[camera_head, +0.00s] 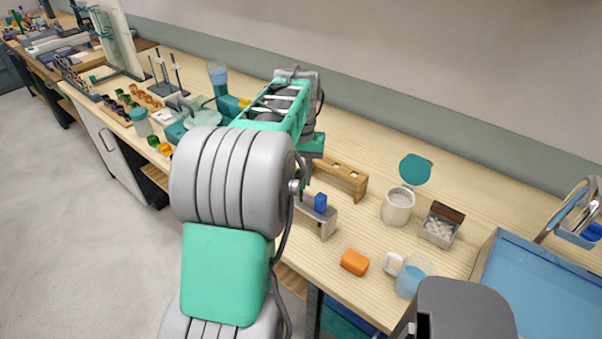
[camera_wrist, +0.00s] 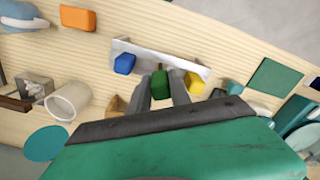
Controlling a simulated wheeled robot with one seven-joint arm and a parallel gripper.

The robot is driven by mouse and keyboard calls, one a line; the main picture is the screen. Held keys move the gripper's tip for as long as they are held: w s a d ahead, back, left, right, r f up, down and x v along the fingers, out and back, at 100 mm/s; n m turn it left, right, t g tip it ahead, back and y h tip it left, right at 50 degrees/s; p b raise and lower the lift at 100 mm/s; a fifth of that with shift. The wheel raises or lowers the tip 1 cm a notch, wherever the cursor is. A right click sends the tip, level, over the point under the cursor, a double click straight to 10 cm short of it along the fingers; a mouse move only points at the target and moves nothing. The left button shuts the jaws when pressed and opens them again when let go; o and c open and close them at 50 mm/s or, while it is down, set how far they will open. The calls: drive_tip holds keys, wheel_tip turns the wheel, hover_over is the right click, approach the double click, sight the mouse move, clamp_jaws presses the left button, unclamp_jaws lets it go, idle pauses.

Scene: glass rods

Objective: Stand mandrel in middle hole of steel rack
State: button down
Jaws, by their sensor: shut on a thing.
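My gripper (camera_wrist: 163,92) is shut on a green-ended piece, which I take to be the mandrel (camera_wrist: 160,84), in the wrist view. Only its green end shows; its rod is hidden. The steel rack (camera_wrist: 150,52) lies just past the fingertips. A blue-ended piece (camera_wrist: 124,63) is at its left end and a yellow-ended piece (camera_wrist: 193,84) is toward its right. The green end is between them, near the rack's middle. I cannot tell whether its rod is in a hole. In the head view the steel rack (camera_head: 328,226) is partly hidden by my arm, with the blue end (camera_head: 320,203) above it.
A wooden rack (camera_head: 342,178) stands behind the steel rack. An orange block (camera_head: 355,262), a mug of blue liquid (camera_head: 410,276), a pale pot (camera_head: 398,207) and a blue tray (camera_head: 545,285) are to the right. Bare bench lies between the steel rack and the orange block.

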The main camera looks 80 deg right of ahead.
sight(301, 188)
drive_tip(key=shift+f+b, duration=1.25)
drive_tip(key=shift+f, duration=1.1)
drive_tip(key=c, duration=1.1)
unclamp_jaws()
